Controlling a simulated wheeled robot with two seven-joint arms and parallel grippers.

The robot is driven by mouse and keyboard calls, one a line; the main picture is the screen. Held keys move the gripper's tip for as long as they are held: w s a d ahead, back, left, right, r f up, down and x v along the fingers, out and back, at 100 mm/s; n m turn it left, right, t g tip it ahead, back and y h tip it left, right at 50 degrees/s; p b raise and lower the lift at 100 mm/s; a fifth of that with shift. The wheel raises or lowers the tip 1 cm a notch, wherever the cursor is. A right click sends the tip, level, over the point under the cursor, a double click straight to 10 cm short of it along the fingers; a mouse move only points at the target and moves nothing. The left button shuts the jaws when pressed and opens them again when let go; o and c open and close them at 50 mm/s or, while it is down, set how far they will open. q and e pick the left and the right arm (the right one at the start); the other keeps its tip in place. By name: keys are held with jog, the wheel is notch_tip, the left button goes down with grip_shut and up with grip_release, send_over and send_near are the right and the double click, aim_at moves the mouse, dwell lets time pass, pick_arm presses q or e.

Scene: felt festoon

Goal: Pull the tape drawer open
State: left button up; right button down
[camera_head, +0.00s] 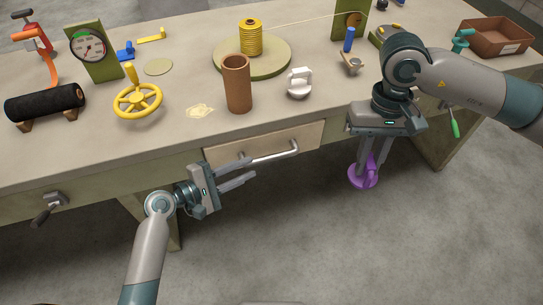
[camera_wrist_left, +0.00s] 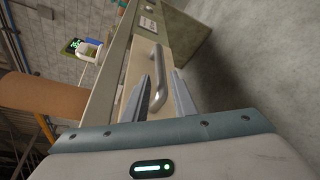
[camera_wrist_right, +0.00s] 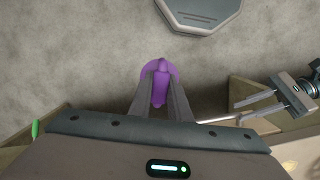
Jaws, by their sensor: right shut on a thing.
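The tape drawer (camera_head: 245,150) is in the front of the workbench, and its face looks flush with the bench front. Its silver bar handle (camera_head: 274,154) also shows in the left wrist view (camera_wrist_left: 158,82). My left gripper (camera_head: 254,170) is open at the handle's left part; in the left wrist view its fingers (camera_wrist_left: 160,95) stand on either side of the bar. I cannot tell whether they touch it. My right gripper (camera_head: 374,165) is shut on a purple thing with a round base (camera_head: 362,178), held in front of the bench and also seen in the right wrist view (camera_wrist_right: 158,85).
On the bench stand a brown cylinder (camera_head: 237,84), a yellow handwheel (camera_head: 138,98), a white object (camera_head: 299,82), a yellow spool (camera_head: 250,38) on a round plate and a brown tray (camera_head: 496,36). A crank (camera_head: 48,206) sticks out at the left front. The floor before the drawer is clear.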

aim_at(271, 158)
pick_arm(q)
jog(key=x, duration=1)
jog(key=shift+p, duration=0.35)
jog(key=shift+a, duration=0.1)
grip_shut()
